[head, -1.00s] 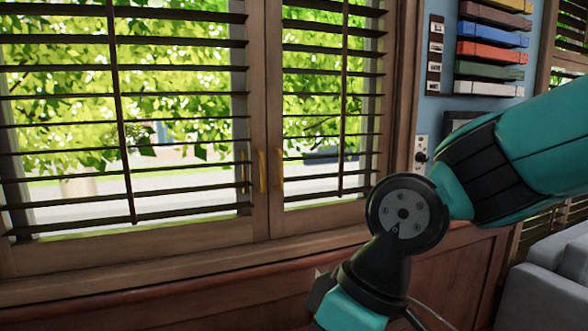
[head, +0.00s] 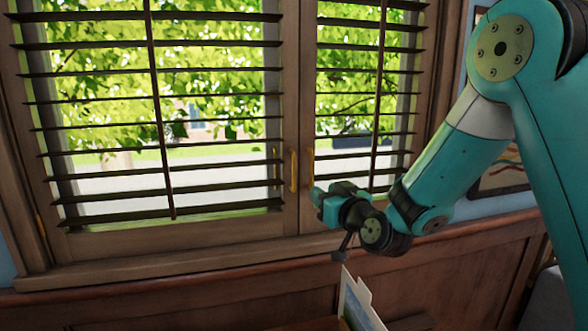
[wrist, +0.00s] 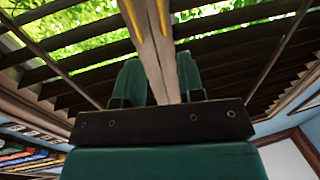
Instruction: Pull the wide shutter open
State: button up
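The wide shutter (head: 110,238) is the left, dark-slatted wooden panel, and it looks closed. Its upright brass handle (head: 293,171) is on its right edge. The narrow shutter (head: 345,209) stands beside it with its own handle (head: 310,164). My gripper (head: 318,195) is in front of the lower meeting edges, just below and right of the handles in the head view. In the wrist view, my gripper (wrist: 159,75) has its two fingers apart with nothing held. Two yellow handles show beyond the fingertips at the top; which is the wide shutter's is unclear.
A wooden sill (head: 170,265) and panelling run below the window. A white-edged board or book (head: 358,300) stands low in front, under my wrist. A framed picture (head: 500,172) hangs at right behind my arm.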

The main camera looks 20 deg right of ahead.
aim_at(295, 173)
jog(key=w+a+p, duration=0.1)
jog(key=w+p, duration=0.1)
jog(key=w, duration=0.3)
jog(key=w+a+p, duration=0.1)
jog(key=w+p, duration=0.2)
jog(key=w, duration=0.2)
jog(key=w+a+p, duration=0.1)
jog(key=w+p, duration=0.2)
jog(key=w, duration=0.2)
jog(key=shift+w+a, duration=0.1)
jog(key=shift+w, duration=0.15)
grip_shut()
